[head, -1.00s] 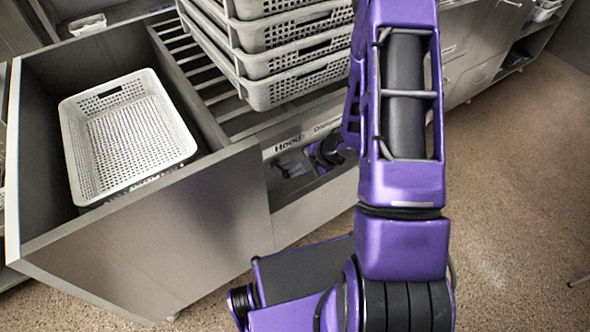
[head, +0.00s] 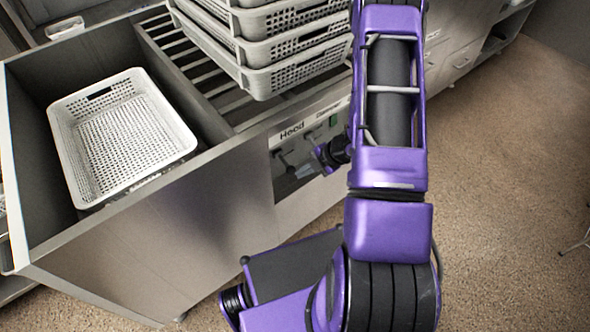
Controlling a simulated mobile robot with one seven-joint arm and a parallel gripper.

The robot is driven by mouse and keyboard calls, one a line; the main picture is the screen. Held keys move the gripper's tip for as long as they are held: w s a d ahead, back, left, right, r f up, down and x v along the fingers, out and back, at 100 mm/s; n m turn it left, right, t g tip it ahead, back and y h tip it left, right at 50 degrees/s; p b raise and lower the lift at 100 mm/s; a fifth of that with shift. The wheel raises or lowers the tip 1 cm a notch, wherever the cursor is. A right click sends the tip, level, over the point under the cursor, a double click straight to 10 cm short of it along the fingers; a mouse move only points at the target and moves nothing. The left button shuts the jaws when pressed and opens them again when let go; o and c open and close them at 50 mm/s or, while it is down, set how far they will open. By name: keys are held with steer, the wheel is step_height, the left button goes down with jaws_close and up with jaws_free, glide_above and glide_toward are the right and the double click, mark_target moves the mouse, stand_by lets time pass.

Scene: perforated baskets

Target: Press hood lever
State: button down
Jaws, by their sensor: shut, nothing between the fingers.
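A label reading "Hood" (head: 291,131) is on the front panel of the grey cabinet. Below it is the small dark hood lever (head: 283,158) in a recess. My gripper (head: 318,158) is just right of the lever, mostly seen from behind and small in the picture. A gap seems to lie between its tip and the hood lever, but contact is hard to judge. My purple arm hides part of the panel to the right.
A white perforated basket (head: 66,128) sits in the open bin at left. Several stacked baskets (head: 262,84) stand on the slatted rack (head: 180,50).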

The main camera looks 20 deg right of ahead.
steer(key=shift+r, duration=0.15)
steer(key=shift+r+p, duration=0.65)
steer(key=shift+p, duration=0.1)
